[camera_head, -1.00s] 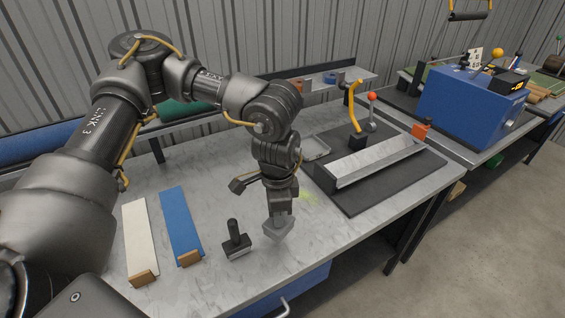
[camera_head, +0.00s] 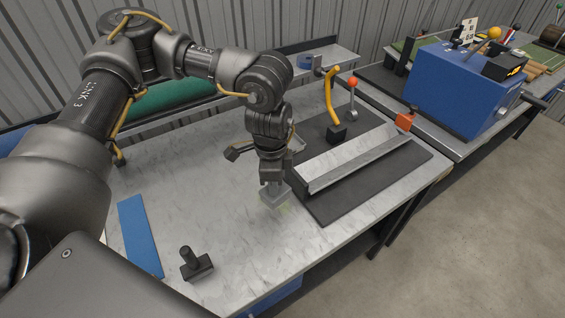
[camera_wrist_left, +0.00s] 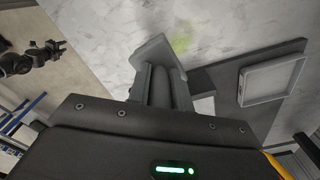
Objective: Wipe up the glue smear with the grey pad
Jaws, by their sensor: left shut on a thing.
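The grey pad (camera_head: 273,197) is a small grey block under my left gripper (camera_head: 272,181), which is shut on it. In the left wrist view the pad (camera_wrist_left: 153,50) sits at the tips of the left gripper (camera_wrist_left: 163,85). The glue smear (camera_head: 286,208) is a faint yellow-green patch on the bench top, right beside the pad and partly hidden by it. It shows more clearly in the left wrist view (camera_wrist_left: 182,40), just beyond the pad's edge. I cannot tell whether the pad touches the bench. My right gripper is not in view.
A black-handled tool (camera_head: 196,264) stands near the bench front, with a blue strip (camera_head: 139,236) to its left. A black board (camera_head: 340,205) bearing a metal channel (camera_head: 352,158) lies right of the pad. A shallow tray (camera_wrist_left: 272,80) is near. The bench between tool and pad is clear.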

